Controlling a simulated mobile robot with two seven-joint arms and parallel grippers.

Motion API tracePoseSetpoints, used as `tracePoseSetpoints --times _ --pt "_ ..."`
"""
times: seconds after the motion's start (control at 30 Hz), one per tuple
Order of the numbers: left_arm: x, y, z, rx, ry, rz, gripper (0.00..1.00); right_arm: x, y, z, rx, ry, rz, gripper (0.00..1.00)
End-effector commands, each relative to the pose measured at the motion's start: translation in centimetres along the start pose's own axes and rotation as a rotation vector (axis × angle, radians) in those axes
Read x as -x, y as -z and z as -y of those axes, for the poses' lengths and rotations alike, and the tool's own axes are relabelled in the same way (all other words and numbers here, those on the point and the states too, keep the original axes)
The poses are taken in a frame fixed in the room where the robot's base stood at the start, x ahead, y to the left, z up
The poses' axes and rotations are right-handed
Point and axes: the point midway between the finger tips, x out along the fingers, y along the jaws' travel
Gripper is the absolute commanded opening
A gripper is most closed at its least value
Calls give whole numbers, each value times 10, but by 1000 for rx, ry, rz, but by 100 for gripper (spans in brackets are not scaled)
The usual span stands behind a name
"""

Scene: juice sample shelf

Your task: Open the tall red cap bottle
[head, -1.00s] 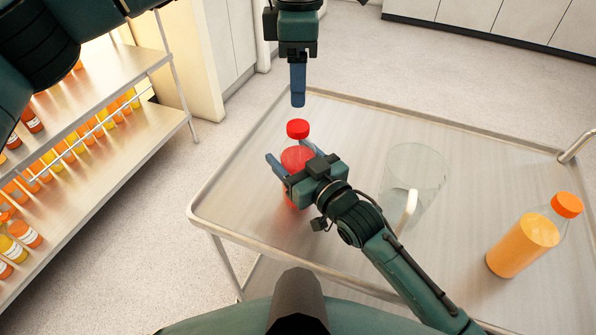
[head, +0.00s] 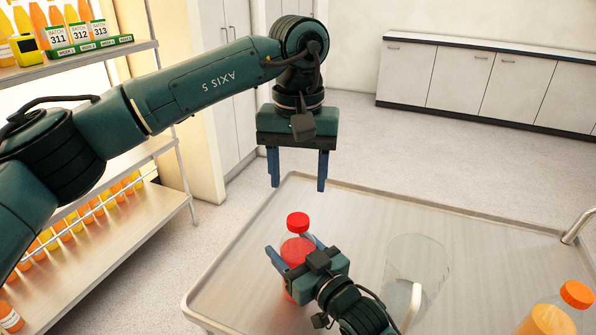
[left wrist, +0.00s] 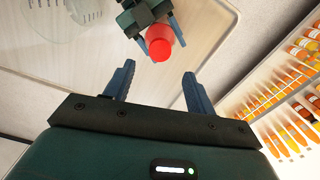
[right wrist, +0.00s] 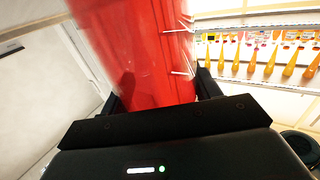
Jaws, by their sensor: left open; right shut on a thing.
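The tall bottle (head: 294,252) with red juice and a red cap (head: 298,222) stands upright on the metal cart top. My right gripper (head: 288,258) is shut around the bottle's body below the cap. In the right wrist view the red bottle (right wrist: 145,50) fills the space between the fingers. My left gripper (head: 298,184) is open and empty, fingers pointing down, above the cap and apart from it. In the left wrist view the red cap (left wrist: 160,46) lies beyond the two open fingers (left wrist: 160,85), between and past their tips.
An orange bottle (head: 550,318) is at the lower right. Shelves of juice bottles (head: 85,215) are at the left. Floor beyond the cart is clear.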

Motion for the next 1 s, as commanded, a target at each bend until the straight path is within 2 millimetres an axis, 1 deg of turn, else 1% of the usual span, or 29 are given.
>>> tracePoseSetpoints --times 0.03,0.13,0.23,0.33,0.43,0.7,0.83,1.0 --pt "0 0 0 -63 -1 0 56 0 -1 0 0 0 1 0" --pt "0 0 0 -162 -1 0 56 0 -1 0 0 0 1 0" --pt "-1 0 0 -215 -1 0 56 0 -1 0 0 0 2 0" --pt "-8 0 0 -234 -1 2 56 0 -1 0 0 0 2 0" --pt "-20 0 0 -236 -1 3 56 0 -1 0 0 0 2 0" --pt "-62 0 0 -234 -1 3 56 0 -1 0 0 0 2 0" --pt "-74 0 0 -233 -1 1 56 0 -1 0 0 0 2 0" --pt "-80 0 0 -232 0 0 56 0 -1 0 0 0 2 0"
